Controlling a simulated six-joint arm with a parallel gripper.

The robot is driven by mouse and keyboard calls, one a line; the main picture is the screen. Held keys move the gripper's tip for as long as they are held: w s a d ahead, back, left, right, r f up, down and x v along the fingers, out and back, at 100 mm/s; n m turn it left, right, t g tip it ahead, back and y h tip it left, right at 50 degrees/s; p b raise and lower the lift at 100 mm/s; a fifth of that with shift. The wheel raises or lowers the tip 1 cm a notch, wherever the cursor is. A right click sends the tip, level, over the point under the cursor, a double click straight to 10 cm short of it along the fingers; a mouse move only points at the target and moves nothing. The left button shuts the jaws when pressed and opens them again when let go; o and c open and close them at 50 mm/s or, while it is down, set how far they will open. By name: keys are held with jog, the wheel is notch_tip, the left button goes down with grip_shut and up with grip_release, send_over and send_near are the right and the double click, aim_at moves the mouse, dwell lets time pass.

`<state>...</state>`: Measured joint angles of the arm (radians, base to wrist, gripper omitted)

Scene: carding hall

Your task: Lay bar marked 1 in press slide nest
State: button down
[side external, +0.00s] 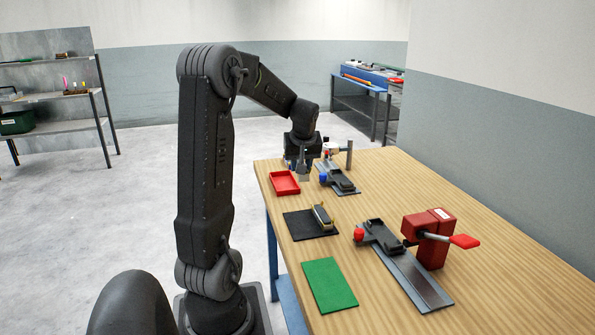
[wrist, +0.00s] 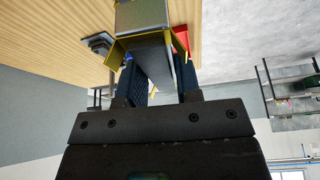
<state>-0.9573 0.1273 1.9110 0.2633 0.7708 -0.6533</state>
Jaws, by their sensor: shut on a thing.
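My gripper (side external: 302,165) is at the far end of the table, just right of the red tray and above the table. In the wrist view my gripper (wrist: 160,72) is shut on a grey bar with yellow edges (wrist: 152,50). The bar's grey end (side external: 304,178) shows below the fingers in the side view; no number is readable. Another dark bar with brass-coloured parts (side external: 322,217) lies on the black mat. The red press (side external: 434,236) has a metal slide (side external: 418,280) with a dark nest (side external: 380,236). A second slide with a dark nest (side external: 341,181) and blue knob lies near my gripper.
A red tray (side external: 285,183), black mat (side external: 294,226) and green mat (side external: 330,285) lie along the left table edge. A grey post (side external: 349,153) stands by the far slide. A red lever (side external: 465,241) sticks out from the press. The table's right side is clear.

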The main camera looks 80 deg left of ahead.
jog(key=w+d+f+m+t+h, duration=0.25)
jog(key=w+m, duration=0.35)
jog(key=m, duration=0.3)
jog(key=m+g+h, duration=0.3)
jog(key=m+h, duration=0.4)
jog(key=m, duration=1.9)
send_over(385, 236)
jog(key=a, duration=0.1)
jog(key=shift+y, duration=0.25)
jog(key=shift+a+f, duration=0.15)
jog(key=shift+f, duration=2.5)
jog(key=shift+f, duration=0.1)
jog(key=shift+f, duration=2.8)
jog(key=shift+f, duration=1.2)
jog(key=c, duration=0.7)
grip_release()
jog(key=shift+c, duration=0.2)
